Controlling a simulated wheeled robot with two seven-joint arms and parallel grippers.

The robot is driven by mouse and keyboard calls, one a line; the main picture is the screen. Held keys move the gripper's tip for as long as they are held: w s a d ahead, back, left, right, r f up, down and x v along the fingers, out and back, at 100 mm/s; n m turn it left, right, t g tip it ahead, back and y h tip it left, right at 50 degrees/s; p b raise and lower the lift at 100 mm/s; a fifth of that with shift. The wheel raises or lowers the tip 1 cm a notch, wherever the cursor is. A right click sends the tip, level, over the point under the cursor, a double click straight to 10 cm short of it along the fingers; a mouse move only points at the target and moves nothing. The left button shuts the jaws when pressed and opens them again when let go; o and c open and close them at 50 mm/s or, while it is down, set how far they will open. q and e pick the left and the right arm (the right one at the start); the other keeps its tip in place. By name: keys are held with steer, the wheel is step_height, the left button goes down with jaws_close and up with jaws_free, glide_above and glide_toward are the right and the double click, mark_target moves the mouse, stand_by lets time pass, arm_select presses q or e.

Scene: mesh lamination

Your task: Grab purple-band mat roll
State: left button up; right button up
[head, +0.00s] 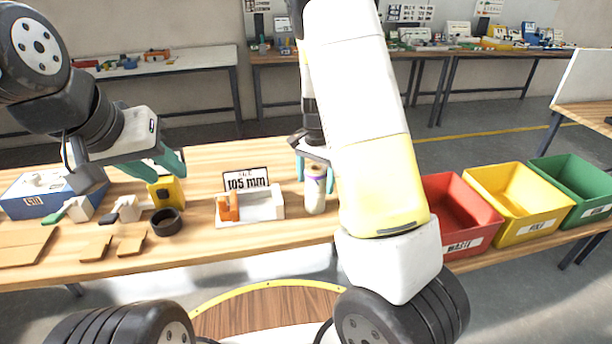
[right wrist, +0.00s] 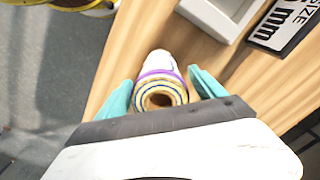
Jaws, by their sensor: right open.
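The purple-band mat roll (head: 315,188) stands upright on the wooden table in the head view, a pale roll with a purple band near its top. In the right wrist view the roll (right wrist: 160,88) shows its spiral end between the teal fingers. My right gripper (right wrist: 158,90) is open, with one finger on each side of the roll; I cannot tell whether they touch it. In the head view my right arm partly hides the right gripper (head: 316,168). My left gripper (head: 170,163) hangs over the left part of the table, with its teal fingers apart near a yellow object.
A white holder (head: 262,204) with an orange part and a "105 mm" sign (head: 246,181) stand left of the roll. A black ring (head: 166,222), yellow object (head: 170,190) and brown pieces lie further left. Red (head: 455,205), yellow (head: 515,203) and green (head: 575,185) bins stand at right.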

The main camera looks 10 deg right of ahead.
steer(key=shift+d+f, duration=0.1)
steer(key=shift+f, duration=1.35)
steer(key=c, duration=1.7)
steer(key=shift+w+r, duration=0.1)
steer(key=shift+r, duration=0.1)
